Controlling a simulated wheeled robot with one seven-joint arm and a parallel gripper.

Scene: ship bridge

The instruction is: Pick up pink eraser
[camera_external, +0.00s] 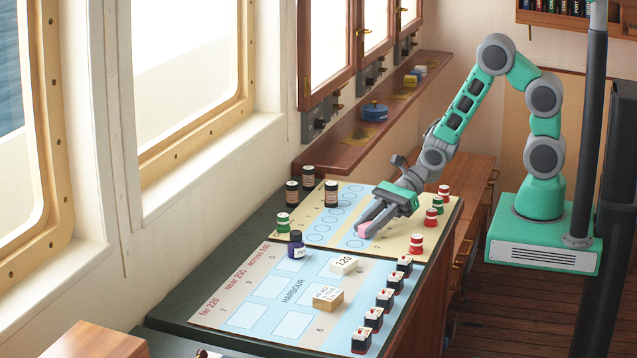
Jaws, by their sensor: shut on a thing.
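A small pink eraser (361,229) shows at the fingertips of my gripper (366,226). The gripper reaches in from the right and is shut on the eraser, with the fingers hiding part of it. It is over the yellow-edged far board (446,208), near the row of blue circles. I cannot tell whether the eraser touches the board or is just above it.
Red and green pieces (416,244) stand right of the gripper, and black bottles (331,194) stand to its left. The harbour board (240,293) nearer the camera holds a dark blue bottle (296,245), a white block (344,265), a wooden block (328,299) and several black-and-red pieces (374,319).

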